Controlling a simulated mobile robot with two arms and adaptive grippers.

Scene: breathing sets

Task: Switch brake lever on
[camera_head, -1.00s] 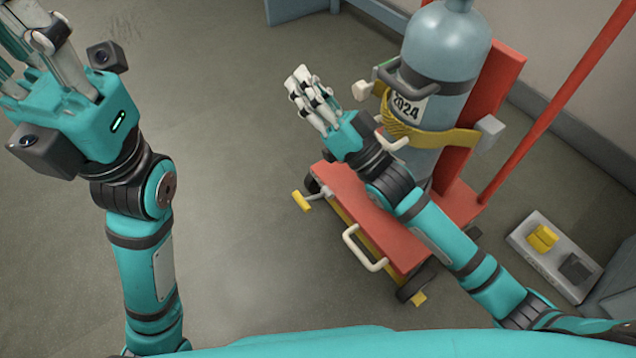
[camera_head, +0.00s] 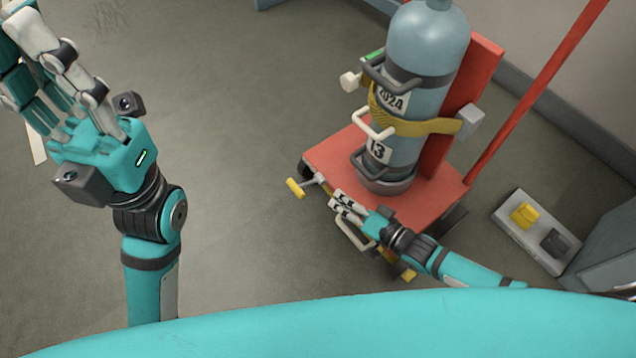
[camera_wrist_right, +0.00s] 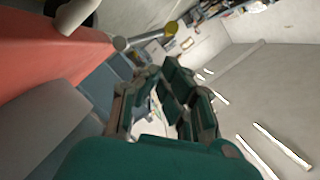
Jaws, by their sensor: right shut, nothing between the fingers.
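The red cart (camera_head: 325,160) stands right of centre in the head view. A grey lever with a yellow end (camera_head: 295,187), apparently the brake lever, sticks out at its left corner. Another yellow end (camera_head: 406,273) shows at the near corner. In the right wrist view a yellow-ended lever (camera_wrist_right: 171,28) shows beyond the fingers. My left gripper (camera_head: 25,60) is raised at the upper left, fingers spread, empty.
A grey cylinder (camera_head: 425,45) stands on the cart, held by a yellow strap (camera_head: 405,125). A red pole (camera_head: 535,95) rises at the right. A grey pedal box (camera_head: 508,212) with yellow and dark pedals lies on the floor. The floor left of the cart is clear.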

